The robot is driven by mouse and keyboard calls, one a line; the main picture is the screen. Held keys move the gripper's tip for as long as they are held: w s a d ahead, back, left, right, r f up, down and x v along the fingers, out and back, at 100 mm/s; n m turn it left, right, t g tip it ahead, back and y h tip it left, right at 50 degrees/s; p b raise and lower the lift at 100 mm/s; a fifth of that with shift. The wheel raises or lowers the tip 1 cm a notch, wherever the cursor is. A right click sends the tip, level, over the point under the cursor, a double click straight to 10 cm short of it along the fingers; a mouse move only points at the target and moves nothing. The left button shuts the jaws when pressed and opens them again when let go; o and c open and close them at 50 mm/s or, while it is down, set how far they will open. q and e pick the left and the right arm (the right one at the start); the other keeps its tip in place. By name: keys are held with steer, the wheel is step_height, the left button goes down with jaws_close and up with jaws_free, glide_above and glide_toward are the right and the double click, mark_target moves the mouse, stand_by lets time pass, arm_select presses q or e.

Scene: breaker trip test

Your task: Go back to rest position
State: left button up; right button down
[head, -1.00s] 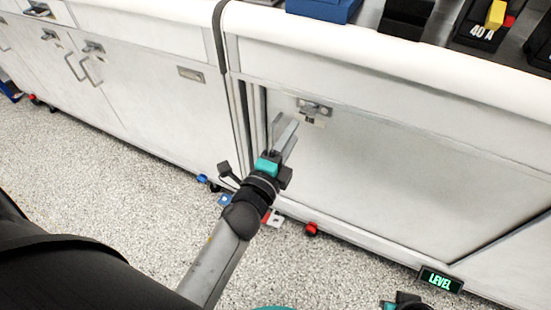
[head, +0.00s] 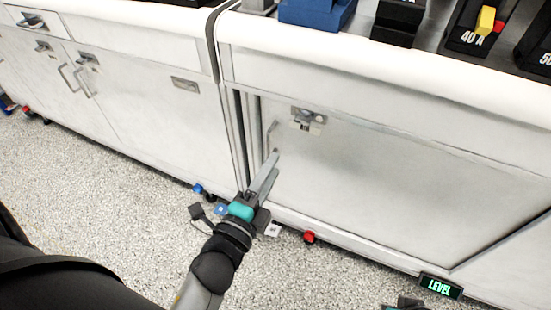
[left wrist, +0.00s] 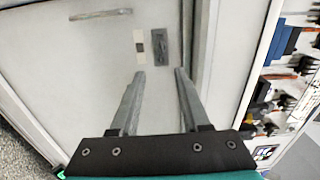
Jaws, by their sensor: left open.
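My left gripper (head: 268,170) is open and empty in front of the white cabinet door (head: 390,190) below the counter. In the left wrist view its two fingers (left wrist: 158,75) stand apart with only the cabinet front between and beyond them. A metal latch (head: 308,118) on the door is up and to the right of the fingertips in the head view. A small dark part at the bottom edge of the head view may belong to my right arm, but its fingers do not show.
On the counter stand a blue block (head: 318,10) and a black 40 A breaker (head: 478,28) with a yellow lever. A LEVEL sign (head: 440,287) is at lower right. Small red and blue items lie by the cabinet base. Speckled floor is clear at left.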

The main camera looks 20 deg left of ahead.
arm_select(q)
steer(key=s+f+n+g+p, duration=0.4)
steer(key=f, duration=0.7)
steer(key=s+f+n+g+p, duration=0.3)
steer(key=f+n+g, duration=0.15)
steer(key=f, duration=0.75)
arm_select(e)
steer(key=s+d+f+g, duration=0.1)
steer(key=s+d+f, duration=0.1)
steer(key=f, duration=0.4)
steer(key=s+d+f, duration=0.1)
steer(key=s+f, duration=0.1)
steer(key=f, duration=0.4)
arm_select(q)
steer(key=s+a+f+n+g+p, duration=0.2)
steer(key=s+a+f+n+g, duration=0.1)
steer(key=s, duration=0.6)
steer(key=s+a+f+n+g+y+p, duration=0.1)
steer(key=s+a+f+n+g+p, duration=0.2)
steer(key=s, duration=0.6)
step_height(320, 180, down, 3)
steer(key=shift+s+a+r+n+g, duration=0.1)
steer(key=shift+s+a+n+g, duration=0.25)
steer(key=shift+a+n+g, duration=0.45)
arm_select(e)
steer(key=s+d+f+h, duration=0.1)
steer(key=s+d+f, duration=0.3)
steer(key=s, duration=0.6)
steer(key=shift+d+g, duration=0.3)
steer(key=shift+d, duration=0.2)
